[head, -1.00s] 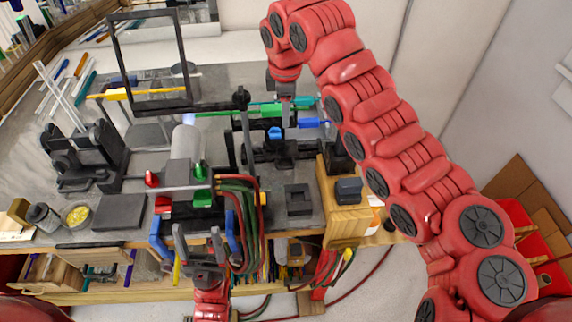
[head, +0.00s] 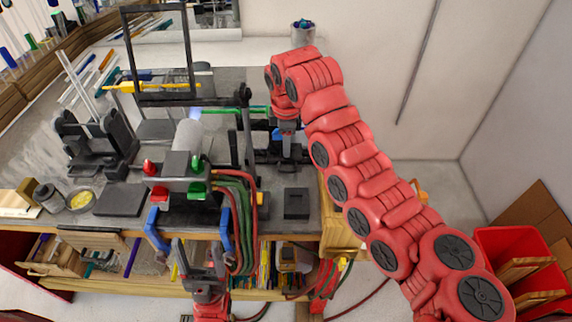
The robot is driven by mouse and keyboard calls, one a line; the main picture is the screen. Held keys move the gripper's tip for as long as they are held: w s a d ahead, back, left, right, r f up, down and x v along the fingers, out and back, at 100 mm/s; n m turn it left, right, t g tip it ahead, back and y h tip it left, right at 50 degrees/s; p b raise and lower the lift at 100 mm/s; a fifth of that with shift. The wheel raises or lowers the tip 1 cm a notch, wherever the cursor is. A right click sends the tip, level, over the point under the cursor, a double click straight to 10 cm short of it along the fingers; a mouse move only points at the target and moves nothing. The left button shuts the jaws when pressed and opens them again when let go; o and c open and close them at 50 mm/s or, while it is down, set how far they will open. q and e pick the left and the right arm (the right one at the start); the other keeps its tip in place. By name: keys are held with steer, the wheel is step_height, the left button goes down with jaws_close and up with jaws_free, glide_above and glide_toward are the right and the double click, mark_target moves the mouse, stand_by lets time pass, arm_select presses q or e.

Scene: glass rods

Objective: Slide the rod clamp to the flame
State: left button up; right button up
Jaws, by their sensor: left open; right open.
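The torch (head: 188,140) stands on the bench, a pale barrel on a dark block with red and green knobs. Its faint bluish flame (head: 196,112) shows at the far end. A green glass rod (head: 252,108) runs level from near the flame toward the right. The dark rod clamp with a blue knob (head: 277,133) is right of the flame, partly hidden by my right gripper. My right gripper (head: 287,146) points down, open, at the clamp; contact cannot be told. My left gripper (head: 199,254) is open and empty in front of the bench's front edge.
A black-framed shield (head: 187,46) stands behind the torch. A dark rod stand (head: 95,142) is on the left. Red and green hoses (head: 236,205) hang over the front edge. A dark square block (head: 296,203) sits front right. A red bin (head: 515,255) stands at right.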

mark_target(286, 171)
steer(key=f+p, duration=0.1)
steer(key=f, duration=0.2)
steer(key=w+f+p, duration=0.1)
steer(key=f, duration=0.3)
steer(key=f+p, duration=0.1)
steer(key=f, duration=0.3)
steer(key=shift+w+d+p, duration=0.1)
steer(key=shift+w+p, duration=0.25)
steer(key=shift+f, duration=0.3)
jaws_close()
stand_by(0.5)
